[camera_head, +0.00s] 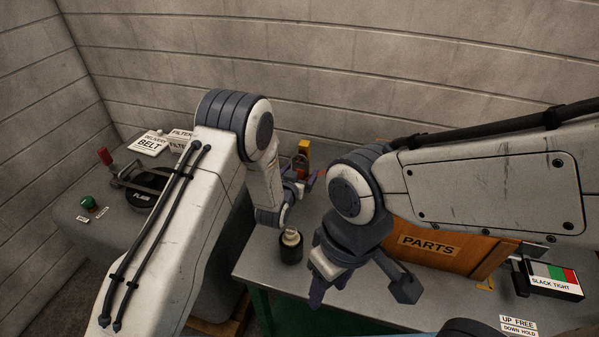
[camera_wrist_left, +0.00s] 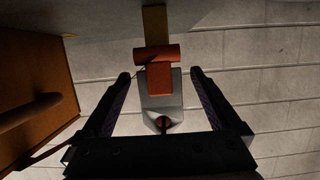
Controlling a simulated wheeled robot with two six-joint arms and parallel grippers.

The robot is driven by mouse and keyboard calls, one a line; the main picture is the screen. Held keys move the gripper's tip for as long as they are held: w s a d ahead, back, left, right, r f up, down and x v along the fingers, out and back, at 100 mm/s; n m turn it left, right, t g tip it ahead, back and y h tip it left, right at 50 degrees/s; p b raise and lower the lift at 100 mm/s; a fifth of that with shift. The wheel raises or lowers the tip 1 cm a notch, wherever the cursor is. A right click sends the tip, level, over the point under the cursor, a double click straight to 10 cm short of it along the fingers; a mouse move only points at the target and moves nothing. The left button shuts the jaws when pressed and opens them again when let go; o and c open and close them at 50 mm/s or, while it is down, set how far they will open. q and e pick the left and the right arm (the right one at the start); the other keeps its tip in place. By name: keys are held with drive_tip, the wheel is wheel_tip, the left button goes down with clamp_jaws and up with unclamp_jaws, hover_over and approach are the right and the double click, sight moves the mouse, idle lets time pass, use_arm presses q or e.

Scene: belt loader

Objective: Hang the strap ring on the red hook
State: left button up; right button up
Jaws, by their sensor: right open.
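My left gripper (camera_head: 306,184) is partly hidden behind its own wrist in the head view, near a yellow upright piece (camera_head: 303,147) at the back of the bench. In the left wrist view, its fingers (camera_wrist_left: 162,85) stand apart. Between them is a grey tapered plate (camera_wrist_left: 160,101) with an orange-red block and crosspiece (camera_wrist_left: 157,54) and a dark red round detail at its end. A gap shows on both sides of the plate. I cannot tell which part is the red hook or the strap ring. My right gripper (camera_head: 360,291) is open and empty above the bench front.
A SLACK TIGHT gauge (camera_head: 555,281) is at right. A red-handled lever (camera_head: 104,157) and green button (camera_head: 87,202) are at left.

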use_arm(q)
drive_tip(key=s+d+r+m+g+y+p, duration=0.1)
drive_tip(key=s+r+g, duration=0.4)
drive_tip(key=s, duration=0.6)
drive_tip(key=s+r+m+g+p, duration=0.1)
drive_tip(key=s+r+g, duration=0.1)
drive_tip(key=s+r, duration=0.65)
drive_tip(key=s+a+r+g+y, duration=0.1)
drive_tip(key=s+a+r+g, duration=0.1)
drive_tip(key=s, duration=0.5)
drive_tip(key=s+a+r+m+g+p, duration=0.1)
drive_tip(key=s+a+r+g, duration=0.1)
drive_tip(key=s, duration=0.6)
drive_tip(key=s+a+r+g+y, duration=0.1)
drive_tip(key=s+a+g, duration=0.1)
drive_tip(key=s, duration=0.5)
drive_tip(key=shift+s+a+r+m+g+y+p, duration=0.3)
drive_tip(key=shift+a+r+g+p, duration=0.05)
drive_tip(key=shift+r+g, duration=0.05)
